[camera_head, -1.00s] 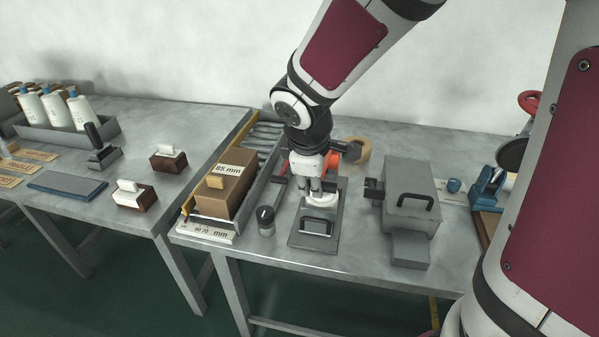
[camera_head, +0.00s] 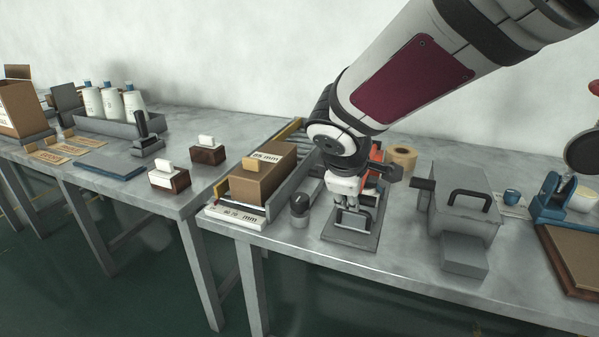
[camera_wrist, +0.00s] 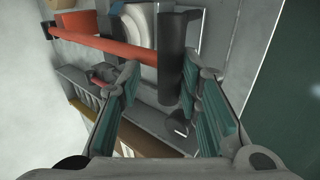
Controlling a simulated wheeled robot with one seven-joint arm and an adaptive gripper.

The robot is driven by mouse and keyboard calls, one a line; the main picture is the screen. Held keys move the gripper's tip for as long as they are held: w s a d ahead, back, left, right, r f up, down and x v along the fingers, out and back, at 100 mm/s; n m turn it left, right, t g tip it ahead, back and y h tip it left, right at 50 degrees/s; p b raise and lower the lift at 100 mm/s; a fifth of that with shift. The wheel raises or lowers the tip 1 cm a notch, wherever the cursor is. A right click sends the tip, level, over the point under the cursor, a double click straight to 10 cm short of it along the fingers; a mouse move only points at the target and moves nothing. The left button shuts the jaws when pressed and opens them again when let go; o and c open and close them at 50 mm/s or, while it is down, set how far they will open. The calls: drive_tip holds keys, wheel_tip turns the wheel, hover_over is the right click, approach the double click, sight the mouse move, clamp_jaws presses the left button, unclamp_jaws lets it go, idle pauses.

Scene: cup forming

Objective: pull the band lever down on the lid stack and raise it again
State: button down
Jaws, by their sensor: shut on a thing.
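In the wrist view, the band lever is a red bar (camera_wrist: 105,45) ending in a dark cylindrical grip (camera_wrist: 172,50). The grip stands between my teal-padded fingers (camera_wrist: 165,78), close to the right one, and my gripper is shut on it. A white round piece (camera_wrist: 140,28), perhaps the lid stack, shows behind the bar. In the head view a red part (camera_head: 376,153) shows behind my wrist. My gripper hides most of the stack there.
A brown box (camera_head: 262,180) sits on a rack to the left, with a dark-capped cylinder (camera_head: 299,212) beside it. A grey machine (camera_head: 465,210) with a black handle stands close on the right. A tan roll (camera_head: 403,160) lies behind.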

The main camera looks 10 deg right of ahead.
drive_tip(key=shift+s+d+f+g+b, duration=0.1)
drive_tip(key=shift+d+f+g+b, duration=0.1)
drive_tip(key=shift+f, duration=0.45)
drive_tip(key=shift+s+d+f+g+b, duration=0.1)
drive_tip(key=shift+d+f+b, duration=0.1)
drive_tip(key=shift+f, duration=0.4)
drive_tip(key=c, duration=1.5)
unclamp_jaws()
drive_tip(key=shift+w, duration=0.1)
drive_tip(key=shift+r, duration=0.4)
drive_tip(key=v, duration=0.7)
drive_tip(key=a+v, duration=0.1)
drive_tip(key=v, duration=0.3)
drive_tip(key=shift+s+a, duration=0.15)
drive_tip(key=shift+s, duration=0.05)
